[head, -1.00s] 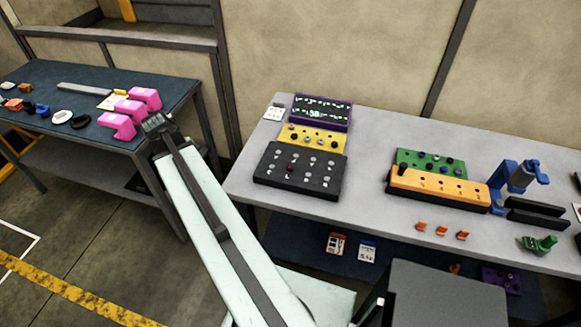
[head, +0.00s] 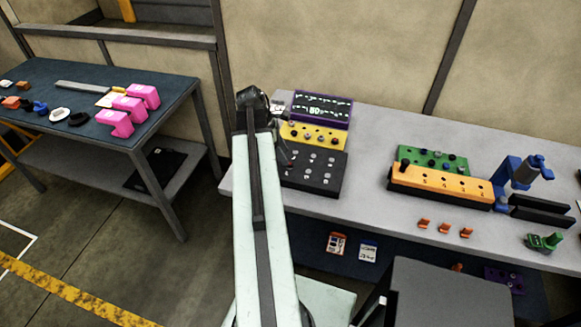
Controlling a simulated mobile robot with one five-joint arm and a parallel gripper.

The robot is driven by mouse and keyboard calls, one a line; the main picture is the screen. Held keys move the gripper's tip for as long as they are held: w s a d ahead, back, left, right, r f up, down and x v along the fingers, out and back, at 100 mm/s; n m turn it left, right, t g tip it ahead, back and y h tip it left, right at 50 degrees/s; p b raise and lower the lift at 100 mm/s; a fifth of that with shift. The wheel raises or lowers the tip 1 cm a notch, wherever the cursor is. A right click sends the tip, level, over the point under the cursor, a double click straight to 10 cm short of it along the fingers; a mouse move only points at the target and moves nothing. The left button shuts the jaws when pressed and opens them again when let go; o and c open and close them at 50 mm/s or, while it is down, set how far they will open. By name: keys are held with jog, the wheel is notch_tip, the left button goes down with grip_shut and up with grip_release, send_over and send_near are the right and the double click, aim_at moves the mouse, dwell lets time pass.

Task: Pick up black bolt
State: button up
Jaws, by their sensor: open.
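Several small dark, bolt-like heads stand in the green block (head: 459,161) on the grey table in the head view; a black one (head: 405,163) is at its left end. The yellow block (head: 340,133) also holds several small dark and grey heads. I cannot tell which is the black bolt. My gripper (head: 283,152) is open, small and partly hidden behind my arm. It is over the left part of the black block (head: 328,178), left of the green block and well apart from it. I see nothing held in it.
An orange block (head: 440,184) stands in front of the green block. A blue clamp (head: 522,172) and green part (head: 545,241) are at right. Small orange pieces (head: 445,228) lie in front. A purple-framed display (head: 322,107) stands behind the yellow block. The blue table (head: 60,85) holds pink blocks (head: 130,105).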

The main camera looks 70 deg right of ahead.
aim_at(290, 167)
jog(key=b+x, duration=0.4)
jog(key=x, duration=0.1)
jog(key=shift+a, duration=0.1)
jog(key=shift+r, duration=0.2)
jog(key=shift+w, duration=0.1)
grip_shut()
jog(key=shift+r+p, duration=0.1)
jog(key=shift+p, duration=0.25)
